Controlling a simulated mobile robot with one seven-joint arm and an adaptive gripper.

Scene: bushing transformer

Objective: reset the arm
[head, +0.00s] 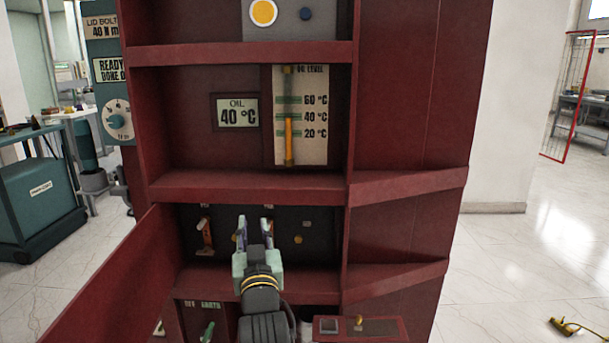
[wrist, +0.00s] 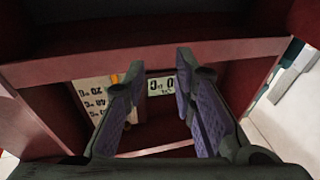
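My gripper (head: 255,236) is in front of the lower compartment of the dark red cabinet (head: 410,90) in the head view. Its two fingers stand apart and point into that compartment. In the wrist view my gripper (wrist: 158,88) is open, with purple finger pads and nothing between them. Behind the fingers, the wrist view shows the oil temperature display (wrist: 161,84) and the level scale (wrist: 95,95). My arm hides part of the compartment's lower edge.
An orange-handled lever (head: 206,236) is left of my gripper inside the compartment. An open red door (head: 110,285) stands at the lower left.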

